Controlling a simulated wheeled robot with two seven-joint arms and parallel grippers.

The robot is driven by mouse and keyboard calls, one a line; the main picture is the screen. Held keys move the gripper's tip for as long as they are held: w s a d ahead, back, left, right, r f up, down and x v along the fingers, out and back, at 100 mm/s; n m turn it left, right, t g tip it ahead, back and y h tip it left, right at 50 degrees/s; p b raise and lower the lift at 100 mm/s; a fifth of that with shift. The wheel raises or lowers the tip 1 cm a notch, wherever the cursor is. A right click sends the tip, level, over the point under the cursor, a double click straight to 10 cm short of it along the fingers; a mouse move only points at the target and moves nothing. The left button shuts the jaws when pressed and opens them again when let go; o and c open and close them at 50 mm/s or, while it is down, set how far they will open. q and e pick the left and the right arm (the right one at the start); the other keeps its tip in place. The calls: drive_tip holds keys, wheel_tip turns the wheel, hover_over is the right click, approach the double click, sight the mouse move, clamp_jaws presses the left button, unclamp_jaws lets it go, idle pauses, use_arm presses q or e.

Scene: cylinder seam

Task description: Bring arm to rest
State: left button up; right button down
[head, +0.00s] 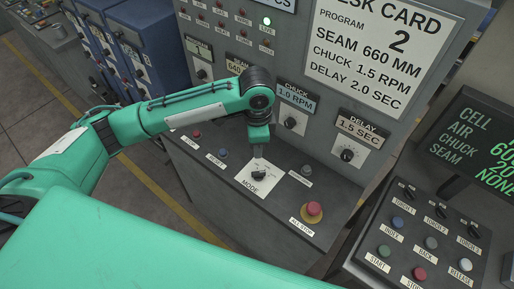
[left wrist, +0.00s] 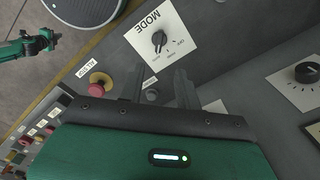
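My left arm (head: 180,112) reaches in from the left in the head view and bends down over the control console. Its gripper (head: 258,152) points down just above the MODE knob (head: 259,173). In the left wrist view the two dark fingers of the gripper (left wrist: 159,78) stand apart with nothing held between them. The MODE knob also shows there (left wrist: 158,40), beyond the fingertips and apparently clear of them. Whether they touch is hard to tell in the head view. My right gripper is not in view.
A red ALL STOP button (head: 312,210) sits on the console ledge, right of the MODE knob. CHUCK (head: 290,123) and DELAY (head: 347,155) knobs are on the upright panel. A button box (head: 420,240) and a dark screen (head: 470,140) stand at the right. Floor is open at the left.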

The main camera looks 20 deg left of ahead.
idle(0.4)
use_arm(q)
drive_tip(key=s+d+f+n+t+h, duration=0.2)
drive_tip(key=s+d+f+n+h, duration=0.15)
drive_tip(key=s+d+f, duration=0.45)
drive_tip(key=s+a+f+n+t+y, duration=0.25)
drive_tip(key=s+a+n, duration=0.55)
drive_tip(key=s+a, duration=0.75)
wheel_tip(320, 180, down, 35)
drive_tip(key=g+b, duration=0.2)
drive_tip(key=s+a+f+b, duration=0.1)
drive_tip(key=s+a+f, duration=0.1)
drive_tip(key=s+f, duration=0.7)
drive_tip(key=s+a+f+g+y+b, duration=0.1)
drive_tip(key=s+a+f, duration=0.1)
drive_tip(key=s+f, duration=0.7)
wheel_tip(320, 180, down, 2)
drive_tip(key=shift+s+f+m, duration=0.1)
drive_tip(key=shift+s+m, duration=0.25)
